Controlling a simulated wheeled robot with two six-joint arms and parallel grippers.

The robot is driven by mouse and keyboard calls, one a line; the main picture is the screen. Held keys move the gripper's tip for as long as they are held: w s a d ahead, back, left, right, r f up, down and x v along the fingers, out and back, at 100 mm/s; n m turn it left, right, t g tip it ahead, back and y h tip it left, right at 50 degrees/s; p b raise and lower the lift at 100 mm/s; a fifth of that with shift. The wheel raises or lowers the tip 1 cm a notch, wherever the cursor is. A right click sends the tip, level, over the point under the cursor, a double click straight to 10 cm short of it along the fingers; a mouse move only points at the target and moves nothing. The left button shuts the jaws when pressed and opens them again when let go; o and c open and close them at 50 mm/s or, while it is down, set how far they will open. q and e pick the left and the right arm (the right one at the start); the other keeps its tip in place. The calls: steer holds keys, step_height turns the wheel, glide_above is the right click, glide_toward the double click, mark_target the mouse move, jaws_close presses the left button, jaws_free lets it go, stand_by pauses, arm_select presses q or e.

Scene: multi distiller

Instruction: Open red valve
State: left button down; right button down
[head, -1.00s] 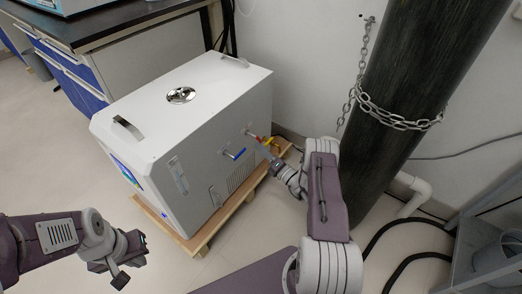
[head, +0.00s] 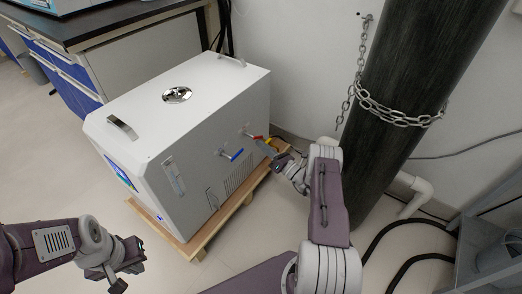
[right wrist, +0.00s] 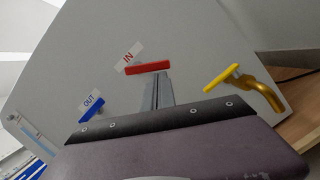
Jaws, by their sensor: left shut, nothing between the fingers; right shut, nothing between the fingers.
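The red valve handle (head: 253,136) is on the side of the white machine (head: 185,110). In the right wrist view the red handle (right wrist: 147,68) lies nearly level beside the "IN" label. My right gripper (head: 277,155) is in front of that side, close to the red and yellow handles. In the right wrist view its shut, empty fingers (right wrist: 157,92) point up at the red handle, with their tips just below it; I cannot tell whether they touch. My left gripper (head: 128,265) is shut and empty at lower left, away from the machine.
A blue handle (right wrist: 92,108) marked "OUT" and a yellow handle (right wrist: 222,77) on a brass pipe flank the red one. The machine stands on a wooden pallet (head: 212,228). A dark chained cylinder (head: 410,90) stands at right.

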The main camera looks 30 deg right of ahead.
arm_select(q)
steer(key=shift+w+d+f, duration=0.15)
steer(key=shift+d, duration=0.1)
arm_select(e)
steer(key=shift+w+d+r+n+y, duration=0.15)
steer(key=shift+d+r+n+y, duration=0.1)
steer(key=shift+n, duration=0.45)
steer(key=shift+w+d+r+n+y, duration=0.15)
steer(key=shift+d+r+n, duration=0.15)
steer(key=shift+n, duration=0.4)
steer(key=shift+w+d+r+n+y, duration=0.15)
steer(key=shift+d+r+n+y, duration=0.1)
steer(key=shift+n, duration=0.45)
arm_select(q)
steer(key=shift+w+d, duration=0.1)
arm_select(e)
steer(key=shift+d+r, duration=0.15)
